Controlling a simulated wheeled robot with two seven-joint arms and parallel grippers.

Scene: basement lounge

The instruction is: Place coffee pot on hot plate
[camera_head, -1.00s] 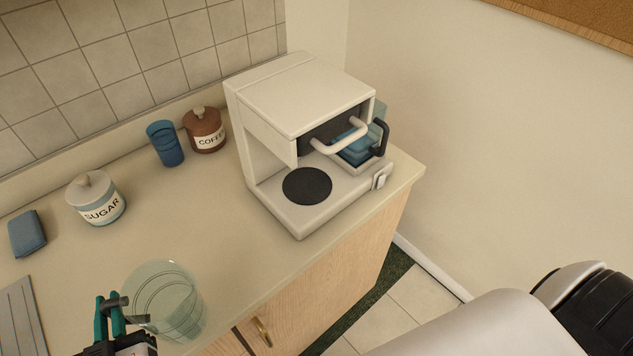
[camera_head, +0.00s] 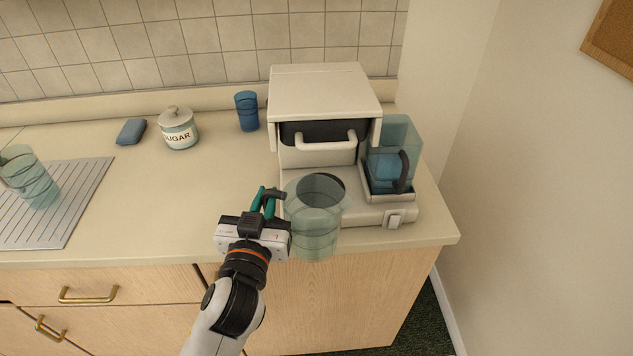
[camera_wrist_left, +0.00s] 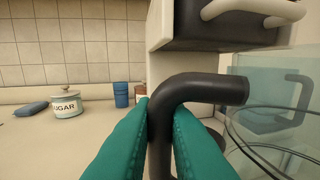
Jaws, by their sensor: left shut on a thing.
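The clear glass coffee pot (camera_head: 314,232) is held upright in front of the coffee maker (camera_head: 320,85), and its rim overlaps the machine's base in the head view. My left gripper (camera_head: 264,200) is shut on the pot's black handle, to the left of the pot. The wrist view shows the handle (camera_wrist_left: 200,90) between the teal fingers (camera_wrist_left: 160,118), with the glass (camera_wrist_left: 275,140) at right. The black round hot plate (camera_head: 323,183) lies on the machine's base, behind the pot and partly seen through it. My right gripper is not in view.
A blue-tinted container (camera_head: 390,140) with a black handle stands on the machine's right side. A sugar jar (camera_head: 177,128), a blue cup (camera_head: 247,111) and a blue sponge-like block (camera_head: 132,131) sit at the back. The middle counter is clear.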

